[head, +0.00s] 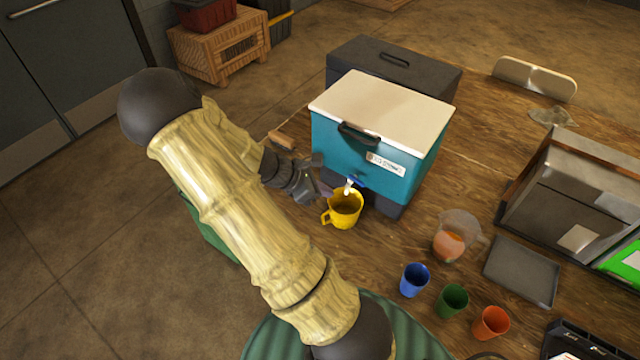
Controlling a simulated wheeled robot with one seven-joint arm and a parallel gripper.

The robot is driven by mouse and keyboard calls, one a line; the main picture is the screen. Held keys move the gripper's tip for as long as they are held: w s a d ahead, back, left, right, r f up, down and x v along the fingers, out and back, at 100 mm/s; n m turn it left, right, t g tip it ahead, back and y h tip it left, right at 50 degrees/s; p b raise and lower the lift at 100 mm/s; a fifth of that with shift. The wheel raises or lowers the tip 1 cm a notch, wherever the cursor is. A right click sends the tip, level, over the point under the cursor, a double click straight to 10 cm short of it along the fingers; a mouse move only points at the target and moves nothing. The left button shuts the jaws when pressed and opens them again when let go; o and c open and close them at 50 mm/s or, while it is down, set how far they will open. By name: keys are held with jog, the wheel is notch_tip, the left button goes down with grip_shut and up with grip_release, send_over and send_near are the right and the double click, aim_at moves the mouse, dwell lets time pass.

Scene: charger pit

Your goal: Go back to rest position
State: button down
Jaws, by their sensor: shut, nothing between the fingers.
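My gripper (320,190) is at the end of my bent arm, near the front left of a teal cooler (350,140) with a white lid. The gripper is shut and empty. Its fingertips are close to the cooler's spigot (350,185) and a yellow mug (344,208); whether they touch either cannot be told. The mug stands upright beneath the spigot. My arm spans the left and middle of the view and hides part of the table's left edge.
A pitcher (457,236) with orange liquid, blue (414,280), green (452,300) and orange (490,323) cups and a grey tray (521,272) stand right of the mug. A dark case (392,68) is behind the cooler. Open floor (60,270) lies left.

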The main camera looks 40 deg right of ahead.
jog(key=s+a+r+m+t+y, duration=0.1)
jog(key=a+r+m+t+y, duration=0.1)
jog(key=a+r+m, duration=0.2)
jog(key=s+a+r+m+t+y, duration=0.2)
jog(key=a+m, duration=0.3)
jog(key=a, duration=0.6)
jog(key=s+a+r+m+t+y, duration=0.1)
jog(key=a+r+m+y, duration=0.3)
jog(key=a, duration=0.3)
jog(key=shift+s+a+r+m+t, duration=0.15)
jog(key=shift+r+m+t, duration=0.25)
jog(key=shift+r, duration=0.4)
